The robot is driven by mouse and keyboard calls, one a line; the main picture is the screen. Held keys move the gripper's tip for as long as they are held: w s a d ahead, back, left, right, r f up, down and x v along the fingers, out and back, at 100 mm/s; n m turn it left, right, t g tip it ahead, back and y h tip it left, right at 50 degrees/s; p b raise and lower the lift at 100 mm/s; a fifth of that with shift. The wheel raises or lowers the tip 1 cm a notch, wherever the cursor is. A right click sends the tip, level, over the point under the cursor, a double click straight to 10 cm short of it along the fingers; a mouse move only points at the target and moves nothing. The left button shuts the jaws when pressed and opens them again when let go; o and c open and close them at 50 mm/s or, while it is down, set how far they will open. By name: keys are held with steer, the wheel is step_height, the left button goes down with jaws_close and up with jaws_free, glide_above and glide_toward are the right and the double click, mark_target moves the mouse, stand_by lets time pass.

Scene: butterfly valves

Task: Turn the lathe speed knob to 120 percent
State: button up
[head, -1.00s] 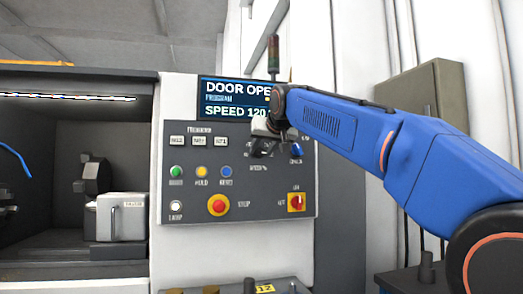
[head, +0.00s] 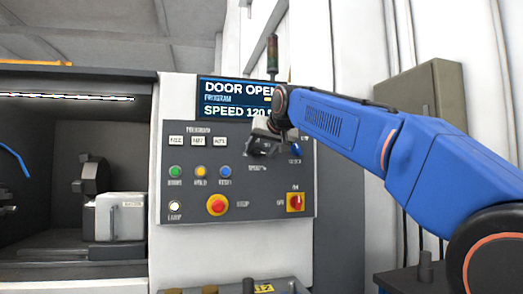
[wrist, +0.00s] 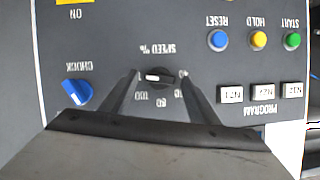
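The speed knob (wrist: 158,77) is a small black dial with a white pointer mark, under the label "SPEED %", upside down in the wrist view. Its mark points left in that view, towards the left finger. My gripper (wrist: 158,82) has one dark finger on each side of the knob, with a narrow gap showing at each side. It is open. In the head view my gripper (head: 262,148) covers the knob. The display (head: 235,99) reads "DOOR OPEN", "PROGRAM" and "SPEED 120", its right end behind my arm.
A blue chuck knob (wrist: 76,92) sits close by the left finger in the wrist view. Green, yellow and blue buttons and a red emergency stop (head: 217,205) are on the same panel. A red switch (head: 295,202) is lower right. The lathe bay (head: 125,165) is open at left.

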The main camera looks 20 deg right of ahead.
steer(key=v, duration=1.7)
steer(key=shift+s, duration=0.2)
steer(key=shift+r, duration=0.1)
steer(key=s+d+f+g, duration=0.2)
steer(key=s+f, duration=0.7)
steer(key=f, duration=1.1)
steer(key=s+d+f+n+g, duration=0.1)
steer(key=s+f+g, duration=0.3)
steer(key=f, duration=1.7)
steer(key=s+d+f+g+h, duration=0.1)
steer(key=s+d+f+g, duration=0.1)
steer(key=s+f, duration=1.2)
step_height(320, 180, down, 7)
steer(key=shift+d+f+g, duration=0.2)
steer(key=shift+d+g, duration=0.1)
steer(key=shift+g, duration=0.1)
steer(key=shift+s, duration=0.1)
